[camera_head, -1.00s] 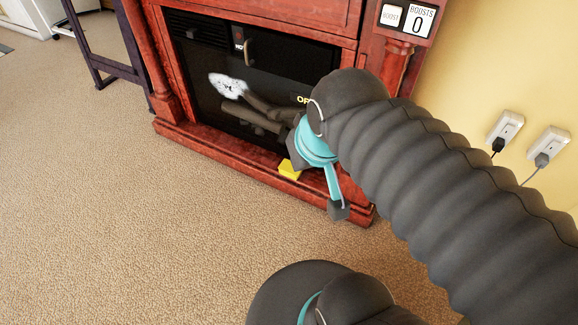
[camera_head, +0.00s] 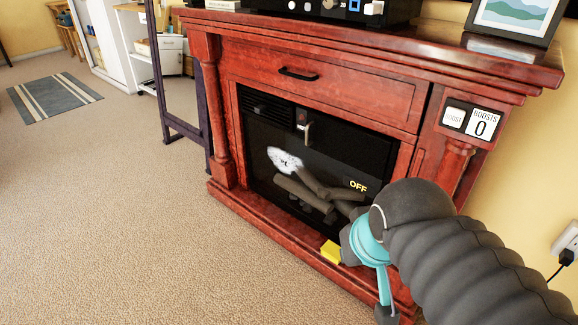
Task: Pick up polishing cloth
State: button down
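A small yellow block-like thing (camera_head: 331,252), which looks like the polishing cloth, lies on the red base ledge of the fireplace. Its right side is close to my gripper and may be partly hidden by it. My gripper (camera_head: 367,280), teal with dark fingertips, is at the lower right, just right of the yellow thing. Its two fingertips appear spread apart, with nothing seen between them. Whether the gripper touches the yellow thing cannot be told.
The red wooden fireplace (camera_head: 310,85) has a dark glass front with a white smudge (camera_head: 285,160) and a handle (camera_head: 308,133). A boost counter (camera_head: 469,119) reads 0. A dark upright frame (camera_head: 180,90) stands at left. The carpet (camera_head: 130,220) is clear.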

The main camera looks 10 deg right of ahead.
aim_at(331, 250)
jog(key=z, duration=0.05)
jog(key=k, duration=0.65)
jog(key=z, duration=0.55)
jog(key=i, duration=1.25)
jog(key=u, duration=0.45)
